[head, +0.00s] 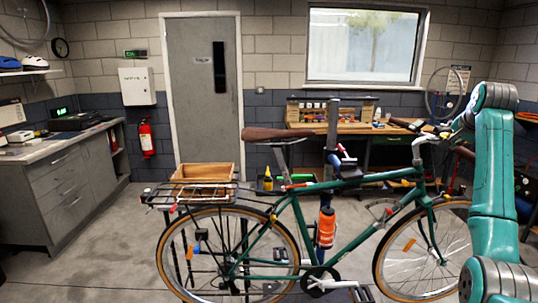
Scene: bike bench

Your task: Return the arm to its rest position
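My teal arm (493,165) stands at the right edge of the head view, in front of the bike's front end. It rises from the lower right corner to a grey-banded joint (495,96) near the top, where a short teal part slopes down to the left. My gripper cannot be made out in this view, so whether it is open or shut does not show.
A green bicycle (345,186) is held at a stand post (333,125) close in front, its handlebar near my arm. An orange bottle (326,228) sits on its frame. Grey cabinets (70,180) line the left; floor between is clear.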

